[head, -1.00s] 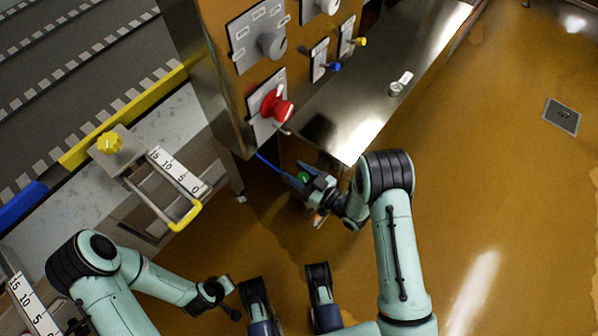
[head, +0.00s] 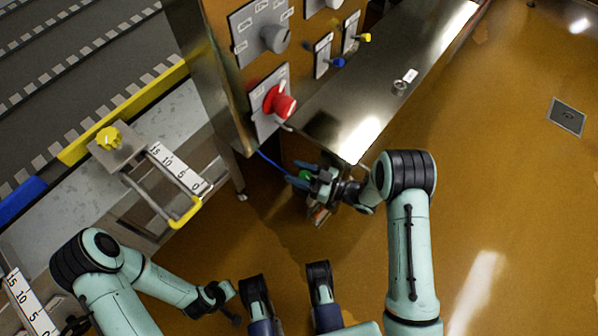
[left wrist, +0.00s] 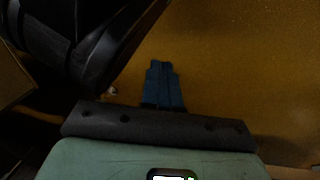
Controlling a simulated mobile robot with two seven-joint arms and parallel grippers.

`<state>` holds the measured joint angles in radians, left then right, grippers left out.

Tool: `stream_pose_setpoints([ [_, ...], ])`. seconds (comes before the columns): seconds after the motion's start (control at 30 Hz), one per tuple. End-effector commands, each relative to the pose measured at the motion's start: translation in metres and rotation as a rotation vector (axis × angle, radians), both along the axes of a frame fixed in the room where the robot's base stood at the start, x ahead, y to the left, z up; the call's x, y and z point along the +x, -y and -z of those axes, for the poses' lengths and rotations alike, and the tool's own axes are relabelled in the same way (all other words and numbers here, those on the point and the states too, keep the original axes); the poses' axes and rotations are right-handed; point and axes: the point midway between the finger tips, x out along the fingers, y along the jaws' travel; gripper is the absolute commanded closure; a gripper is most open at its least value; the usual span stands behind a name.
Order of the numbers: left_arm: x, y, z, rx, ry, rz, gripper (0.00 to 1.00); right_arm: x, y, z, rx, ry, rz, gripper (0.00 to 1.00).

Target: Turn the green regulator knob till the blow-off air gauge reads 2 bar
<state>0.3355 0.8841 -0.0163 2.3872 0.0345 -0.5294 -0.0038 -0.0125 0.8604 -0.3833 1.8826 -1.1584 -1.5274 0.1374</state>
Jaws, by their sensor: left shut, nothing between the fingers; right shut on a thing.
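The blow-off air gauge cannot be made out, so no reading shows. My left gripper (left wrist: 163,84) is shut and empty in the left wrist view, its blue fingers together above the brown floor. In the head view only its arm is clear at lower left.
The cabinet panel above carries a red knob (head: 279,103), a grey rotary switch (head: 275,38) and blue and yellow levers. A steel ledge (head: 345,115) lies beside it. A yellow-handled guide frame (head: 186,212) is at left. The floor at right is open.

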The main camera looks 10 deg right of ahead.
Motion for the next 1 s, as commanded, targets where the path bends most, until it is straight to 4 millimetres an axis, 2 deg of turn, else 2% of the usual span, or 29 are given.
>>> stream_pose_setpoints([
  [0.03, 0.000, 0.000, 0.000, 0.000, 0.000, 0.000, 1.00, 0.000, 0.001, 0.000, 0.000, -0.001, 0.002, 0.84],
  [0.07, 0.000, 0.000, 0.000, 0.000, 0.000, 0.000, 1.00, 0.000, 0.001, 0.000, 0.001, -0.001, 0.002, 0.44],
  [0.1, 0.000, 0.000, 0.000, 0.000, 0.000, 0.000, 1.00, 0.000, 0.001, 0.000, 0.001, -0.001, 0.002, 0.33],
  [0.4, 0.001, 0.000, -0.001, 0.000, 0.002, 0.001, 1.00, 0.000, 0.000, -0.001, 0.000, 0.000, 0.002, 0.33],
  [0.53, 0.006, 0.001, -0.006, 0.001, 0.019, 0.002, 1.00, 0.000, 0.000, -0.011, 0.001, 0.002, 0.002, 0.33],
  [0.67, 0.020, 0.003, -0.020, 0.003, 0.066, 0.005, 1.00, 0.000, 0.001, -0.036, 0.000, 0.004, 0.003, 0.33],
  [0.8, 0.040, 0.006, -0.040, 0.006, 0.134, 0.008, 1.00, 0.000, 0.001, -0.072, 0.001, 0.006, 0.003, 0.33],
  [0.9, 0.046, 0.009, -0.053, 0.004, 0.161, 0.012, 1.00, 0.000, 0.001, -0.097, 0.001, 0.005, 0.003, 0.33],
  [1.0, 0.031, 0.016, -0.058, -0.014, 0.122, 0.024, 1.00, 0.000, 0.001, -0.122, 0.001, 0.006, 0.003, 0.33],
])
